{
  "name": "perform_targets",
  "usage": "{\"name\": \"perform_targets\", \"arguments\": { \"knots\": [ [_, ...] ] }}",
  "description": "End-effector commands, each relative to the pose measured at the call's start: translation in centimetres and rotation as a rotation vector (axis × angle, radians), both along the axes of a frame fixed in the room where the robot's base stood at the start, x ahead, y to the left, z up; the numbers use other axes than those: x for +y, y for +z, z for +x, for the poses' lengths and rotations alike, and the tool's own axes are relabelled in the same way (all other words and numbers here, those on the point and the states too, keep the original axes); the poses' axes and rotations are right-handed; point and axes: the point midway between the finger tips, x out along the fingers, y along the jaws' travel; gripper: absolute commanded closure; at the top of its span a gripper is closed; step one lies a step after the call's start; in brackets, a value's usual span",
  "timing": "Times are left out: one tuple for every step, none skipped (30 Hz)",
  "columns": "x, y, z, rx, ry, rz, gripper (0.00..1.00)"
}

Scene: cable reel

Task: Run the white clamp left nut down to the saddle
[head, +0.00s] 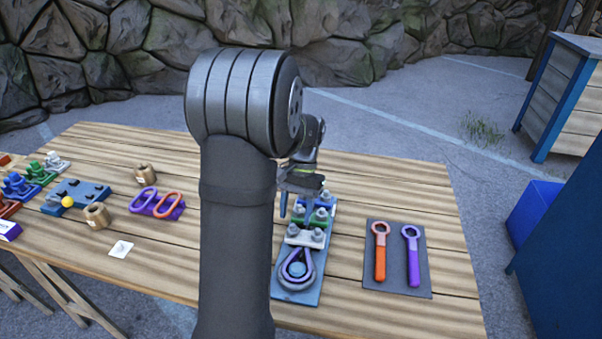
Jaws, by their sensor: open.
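The white clamp (305,241) sits across the blue plate (311,286), just behind a purple-and-grey cable loop (296,270). Its left nut (293,230) and right nut (318,235) show as small grey shapes on top. How high the left nut stands above the saddle is too small to tell. My gripper (301,190) is open, above and behind the white clamp, over the far part of the plate. A green clamp (320,219) and a blue clamp (326,202) stand behind the white one, partly covered by my gripper.
An orange wrench (380,252) and a purple wrench (413,258) lie on a dark mat (397,286) to the right. Left of my arm are orange and purple rings (158,203), brown spools (97,216) and coloured clamps (22,187). The table's front right is clear.

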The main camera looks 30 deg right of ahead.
Motion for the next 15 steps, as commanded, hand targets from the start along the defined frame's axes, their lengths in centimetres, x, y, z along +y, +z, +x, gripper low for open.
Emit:
{"name": "perform_targets", "arguments": {
  "knots": [
    [-0.5,1.2,0.4,-0.004,0.0,-0.004,0.51],
    [-0.7,1.9,0.5,-0.004,0.0,-0.004,0.51],
    [-1.0,2.9,0.7,-0.004,0.0,-0.004,0.51],
    [-1.3,3.6,0.9,-0.004,0.0,-0.004,0.51],
    [-1.5,4.2,1.1,-0.004,0.0,-0.004,0.51],
    [-1.8,5.2,1.3,-0.005,0.0,-0.005,0.51],
    [-2.0,5.9,1.5,-0.004,0.0,-0.004,0.51],
    [-2.3,6.5,1.7,-0.005,0.0,-0.005,0.51],
    [-2.6,7.4,1.9,-0.004,0.0,-0.004,0.51],
    [-2.8,8.1,2.0,-0.004,0.0,-0.004,0.51],
    [-3.0,8.7,2.2,-0.004,0.0,-0.004,0.51],
    [-3.2,9.5,2.3,-0.004,0.0,-0.004,0.51],
    [-3.4,10.0,2.5,-0.004,0.0,-0.004,0.51],
    [-3.6,10.5,2.6,-0.003,0.0,-0.003,0.51],
    [-3.8,11.1,2.7,-0.003,0.0,-0.003,0.51]
  ]
}}
